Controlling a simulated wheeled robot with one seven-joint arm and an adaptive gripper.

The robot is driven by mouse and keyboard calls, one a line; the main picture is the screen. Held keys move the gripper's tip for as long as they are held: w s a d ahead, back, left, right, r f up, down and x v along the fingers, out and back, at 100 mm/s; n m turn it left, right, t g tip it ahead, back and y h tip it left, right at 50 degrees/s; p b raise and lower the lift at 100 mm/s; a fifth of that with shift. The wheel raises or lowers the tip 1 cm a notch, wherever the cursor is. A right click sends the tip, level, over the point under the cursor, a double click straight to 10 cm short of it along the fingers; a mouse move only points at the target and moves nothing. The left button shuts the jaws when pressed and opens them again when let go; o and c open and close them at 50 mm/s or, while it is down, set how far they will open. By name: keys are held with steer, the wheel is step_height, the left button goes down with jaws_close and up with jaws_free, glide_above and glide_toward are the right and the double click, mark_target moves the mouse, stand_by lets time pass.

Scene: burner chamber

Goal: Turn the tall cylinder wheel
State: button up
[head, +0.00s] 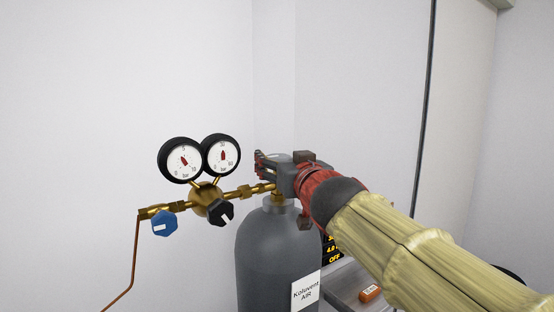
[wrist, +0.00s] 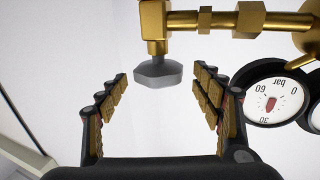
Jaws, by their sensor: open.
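The tall grey cylinder (head: 265,250) stands upright in the head view, with a white label reading "Koluvent AIR". Its grey faceted wheel (wrist: 158,74) shows in the wrist view, on the end of the brass valve (wrist: 154,25). My gripper (head: 278,172) is over the cylinder's top in the head view and hides the wheel there. In the wrist view my gripper (wrist: 160,82) is open, with one finger on each side of the wheel. Gaps show between the wheel and both fingers.
A brass regulator (head: 205,196) with two round gauges, a blue knob (head: 164,223) and a black knob (head: 220,212) extends left of the valve. A copper pipe (head: 136,255) runs down from it. An orange item (head: 370,293) and a lit display (head: 333,248) are right of the cylinder. Walls stand behind.

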steer(key=shift+x, duration=1.5)
steer(key=shift+c, duration=0.5)
steer(key=c, duration=1.1)
